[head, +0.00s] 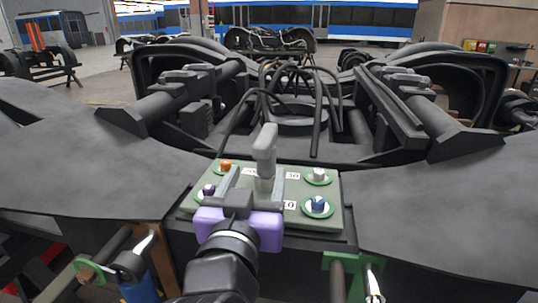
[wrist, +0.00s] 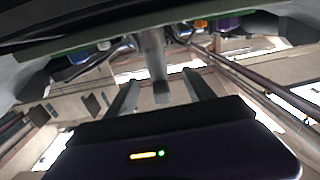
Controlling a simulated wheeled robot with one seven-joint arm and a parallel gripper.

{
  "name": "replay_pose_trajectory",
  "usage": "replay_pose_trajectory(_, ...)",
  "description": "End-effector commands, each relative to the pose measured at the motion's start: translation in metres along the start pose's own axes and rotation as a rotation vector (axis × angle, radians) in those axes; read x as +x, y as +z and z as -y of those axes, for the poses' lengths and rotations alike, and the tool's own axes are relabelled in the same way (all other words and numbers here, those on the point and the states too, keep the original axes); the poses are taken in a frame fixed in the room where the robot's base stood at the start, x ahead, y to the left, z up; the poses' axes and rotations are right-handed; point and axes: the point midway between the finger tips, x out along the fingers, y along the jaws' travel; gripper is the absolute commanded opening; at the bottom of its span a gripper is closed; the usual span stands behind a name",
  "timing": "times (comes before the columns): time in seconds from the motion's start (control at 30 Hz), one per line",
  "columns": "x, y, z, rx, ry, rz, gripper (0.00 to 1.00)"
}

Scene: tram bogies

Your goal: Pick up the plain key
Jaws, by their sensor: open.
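The plain key (head: 265,148) is grey, with a thick upper part, and stands upright in the middle of a green board (head: 333,235). My gripper (head: 257,172) has a purple body and grey fingers. It is open over the board, one finger on each side of the key's lower part. In the wrist view, the key (wrist: 152,50) shows as a grey shaft between and beyond the fingertips of my gripper (wrist: 160,82). I cannot tell whether either finger touches it. The key's foot is partly hidden in the head view.
Around the key, the board carries an orange knob (head: 225,166), a purple knob (head: 209,189), a white knob (head: 319,175) and a blue knob (head: 318,204) on green discs. Number labels lie between them. The dark bogie frame (head: 430,200) surrounds the board, with cables (head: 300,85) behind.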

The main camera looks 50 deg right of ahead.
Motion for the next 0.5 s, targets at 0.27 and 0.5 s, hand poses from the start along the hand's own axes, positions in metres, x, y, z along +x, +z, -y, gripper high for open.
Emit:
replay_pose_trajectory(0.27, 0.017, -0.003, -0.006, 0.027, 0.039, 0.021, 0.62)
replay_pose_trajectory(0.5, 0.043, -0.003, -0.006, 0.025, 0.037, 0.021, 0.62)
